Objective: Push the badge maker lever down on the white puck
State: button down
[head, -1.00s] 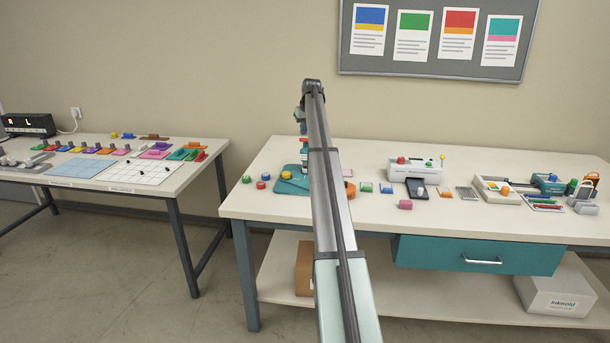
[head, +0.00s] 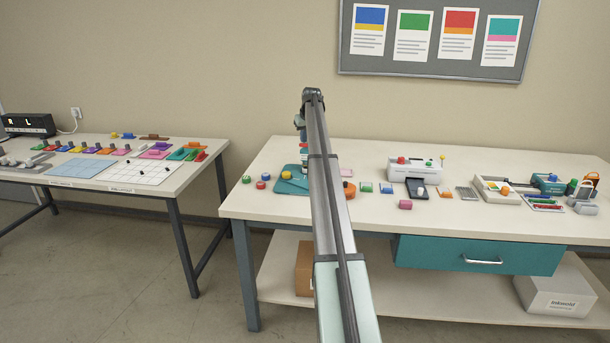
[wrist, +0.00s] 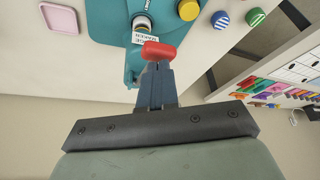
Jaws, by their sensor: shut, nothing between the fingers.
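The badge maker shows in the wrist view as a teal body (wrist: 107,22) with a label and a red lever grip (wrist: 158,51). In the head view its teal base (head: 290,186) stands at the left end of the right bench, partly hidden by my arm. My gripper (wrist: 157,68) is shut and empty, with its fingertips right at the red grip; they look to be touching it or just above it. A pale round piece (wrist: 141,23) sits at the press beside the label; I cannot tell whether it is the white puck.
Yellow, blue-striped and green pucks (wrist: 254,17) lie near the badge maker, and a pink tray (wrist: 60,18) lies on its other side. In the head view a laminator (head: 414,169) and small blocks stand to the right. The bench front is mostly clear.

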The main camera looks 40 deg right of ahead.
jog(key=shift+f, duration=2.95)
jog(key=shift+r, duration=0.1)
jog(key=shift+r, duration=5.45)
